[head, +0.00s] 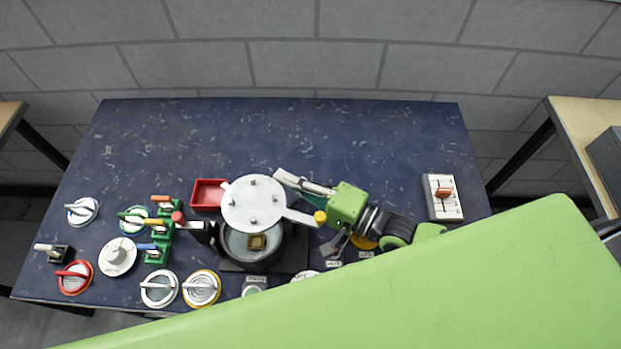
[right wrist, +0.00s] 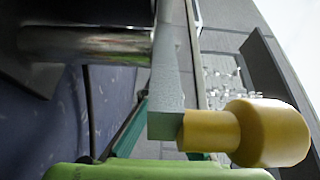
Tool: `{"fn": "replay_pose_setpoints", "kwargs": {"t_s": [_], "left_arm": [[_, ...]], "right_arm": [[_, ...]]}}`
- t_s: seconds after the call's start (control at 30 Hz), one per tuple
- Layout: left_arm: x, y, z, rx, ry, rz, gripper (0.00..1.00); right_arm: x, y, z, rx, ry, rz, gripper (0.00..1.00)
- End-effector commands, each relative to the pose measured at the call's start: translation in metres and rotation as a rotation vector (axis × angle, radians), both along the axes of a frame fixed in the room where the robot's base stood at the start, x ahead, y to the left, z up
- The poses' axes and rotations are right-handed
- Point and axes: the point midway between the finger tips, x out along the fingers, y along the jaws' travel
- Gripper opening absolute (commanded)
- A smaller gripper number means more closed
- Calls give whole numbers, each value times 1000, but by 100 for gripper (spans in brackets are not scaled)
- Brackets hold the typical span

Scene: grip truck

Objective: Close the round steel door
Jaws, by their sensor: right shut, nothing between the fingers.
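The round steel door (head: 251,205) is a pale disc with small studs, standing partly open over the back of a dark round chamber (head: 284,252). The chamber's front opening shows, with a small brownish block (head: 257,242) inside. A grey bar with a yellow knob (head: 320,217) sticks out at the door's right; the knob looms close in the right wrist view (right wrist: 265,132). My right gripper (head: 280,175) is shut and empty, just behind and right of the door, with its green body near the knob. Whether it touches the door is unclear. My left gripper is out of view.
A red tray (head: 207,194) stands left of the door. Several dials and a green valve block (head: 160,235) fill the table's left front. A switch box (head: 442,198) is at the right. The table's back is clear. My green arm hides the front right.

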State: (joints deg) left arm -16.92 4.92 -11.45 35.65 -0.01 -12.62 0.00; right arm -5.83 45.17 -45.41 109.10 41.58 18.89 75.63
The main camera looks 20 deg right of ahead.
Motion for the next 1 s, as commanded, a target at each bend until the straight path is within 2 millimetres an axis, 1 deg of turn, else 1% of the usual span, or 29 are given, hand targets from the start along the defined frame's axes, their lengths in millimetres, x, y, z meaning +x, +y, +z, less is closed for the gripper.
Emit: {"fn": "replay_pose_setpoints", "kwargs": {"t_s": [0.23,0.3,0.43,0.57,0.8,0.9,1.0], "left_arm": [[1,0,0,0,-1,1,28],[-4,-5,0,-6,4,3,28],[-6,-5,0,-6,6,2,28],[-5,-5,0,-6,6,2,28],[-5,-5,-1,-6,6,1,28],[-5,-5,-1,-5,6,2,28],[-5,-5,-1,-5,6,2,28]], "right_arm": [[0,0,0,-1,1,0,0],[0,0,0,-1,1,0,0],[-7,-7,-2,-3,3,0,0],[-23,-22,-2,-5,5,1,0],[-61,-58,-2,-4,6,1,0],[-73,-69,-2,-3,4,1,0],[-81,-77,-2,-2,4,0,0]]}}
